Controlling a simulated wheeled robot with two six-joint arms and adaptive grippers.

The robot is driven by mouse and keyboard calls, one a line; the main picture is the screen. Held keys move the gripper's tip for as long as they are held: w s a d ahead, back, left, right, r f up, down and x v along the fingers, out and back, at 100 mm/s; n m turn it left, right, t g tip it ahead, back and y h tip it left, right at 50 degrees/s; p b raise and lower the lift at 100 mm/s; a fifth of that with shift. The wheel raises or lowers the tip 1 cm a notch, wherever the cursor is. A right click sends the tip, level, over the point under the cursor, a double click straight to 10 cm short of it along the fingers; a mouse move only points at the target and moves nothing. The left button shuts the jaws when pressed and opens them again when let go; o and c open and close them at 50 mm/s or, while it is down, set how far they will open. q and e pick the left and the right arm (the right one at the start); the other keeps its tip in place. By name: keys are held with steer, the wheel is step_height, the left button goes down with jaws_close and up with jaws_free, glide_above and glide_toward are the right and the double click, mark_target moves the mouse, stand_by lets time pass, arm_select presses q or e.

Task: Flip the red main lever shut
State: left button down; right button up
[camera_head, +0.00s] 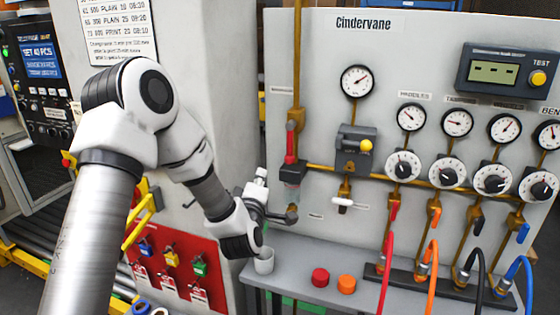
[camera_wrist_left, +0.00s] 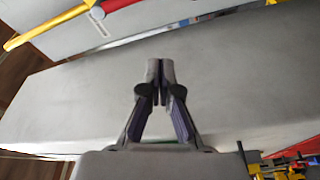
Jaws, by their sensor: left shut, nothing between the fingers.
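The red main lever (camera_head: 291,146) is on the brass valve (camera_head: 295,119) of the upright pipe on the grey panel. It lies along the pipe, pointing down. In the left wrist view, a red part (camera_wrist_left: 120,4) that appears to be this lever shows at the top edge, in line with the yellow pipe (camera_wrist_left: 50,22). My left gripper (camera_head: 291,214) is below the lever, in front of the panel and apart from the lever. Its fingertips (camera_wrist_left: 160,66) are together with nothing between them. My right gripper is in neither view.
A grey shelf (camera_head: 330,258) below holds a pale cup (camera_head: 264,262), a red knob (camera_head: 320,277) and an orange knob (camera_head: 346,284). Gauges, dials and coloured hoses fill the panel's right side. A red lockout board (camera_head: 178,265) with padlocks is at left.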

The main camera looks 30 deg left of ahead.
mark_target(290, 143)
arm_select(q)
steer(key=w+a+p, duration=0.1)
steer(key=w+p, duration=0.4)
steer(key=w, duration=0.5)
steer(key=shift+w+f, duration=0.15)
steer(key=shift+w, duration=0.05)
steer(key=shift+a, duration=0.2)
